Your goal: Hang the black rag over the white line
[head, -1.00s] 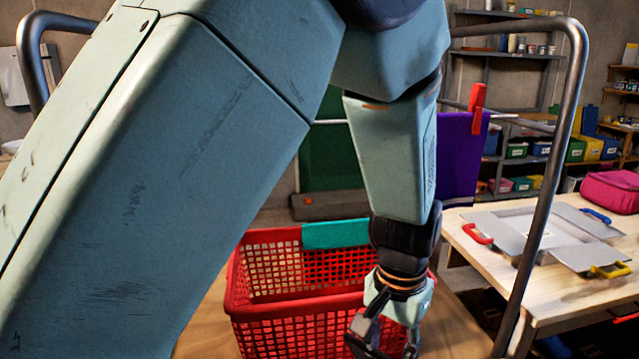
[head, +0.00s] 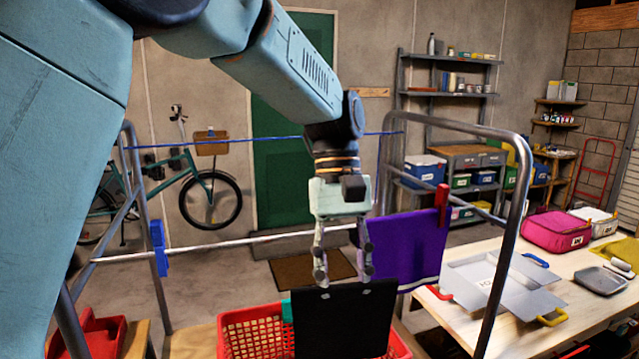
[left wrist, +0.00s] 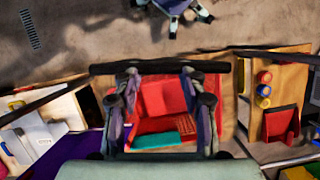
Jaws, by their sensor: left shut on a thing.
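My left gripper (head: 343,277) points down and is shut on the top edge of the black rag (head: 345,322). The rag hangs flat from the fingers, above the red basket. The white line (head: 265,238) runs across the rack, passing behind the gripper's fingers in the head view. The rag's top edge shows lower in the picture than the line, and the rag is not draped over it. In the left wrist view the rag (left wrist: 160,67) is a dark strip seen edge-on between the fingers (left wrist: 165,105). My right gripper is not in view.
A purple cloth (head: 410,245) hangs at the line's right end with a red peg (head: 441,204). A blue peg (head: 158,248) sits at its left. A blue line (head: 265,138) runs behind. The red basket (head: 255,325) holds a teal cloth (left wrist: 156,140). A metal rack frame (head: 510,220) stands at right.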

